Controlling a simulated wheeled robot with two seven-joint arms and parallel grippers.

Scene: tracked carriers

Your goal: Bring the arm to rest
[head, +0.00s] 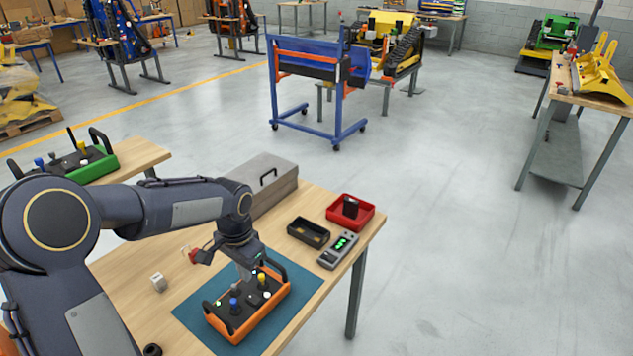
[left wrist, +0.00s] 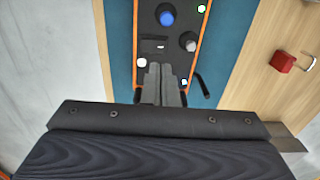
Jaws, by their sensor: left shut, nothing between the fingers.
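My left arm reaches in from the left over the wooden workbench (head: 135,265). My left gripper (head: 246,280) points down over the orange and black control box (head: 248,305), which lies on a teal mat (head: 192,313). In the left wrist view, the gripper's fingers (left wrist: 161,84) are together and empty above the box's black face (left wrist: 151,28). The box has blue, white, grey and green knobs or lights there. I cannot tell whether the fingertips touch the box. My right gripper is not in view.
A red padlock (left wrist: 283,62) and a pale cube (head: 158,282) lie left of the mat. A grey toolbox (head: 266,182), black tray (head: 308,232), red bin (head: 350,213) and grey handheld meter (head: 338,250) stand behind. Open floor (head: 450,250) lies to the right.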

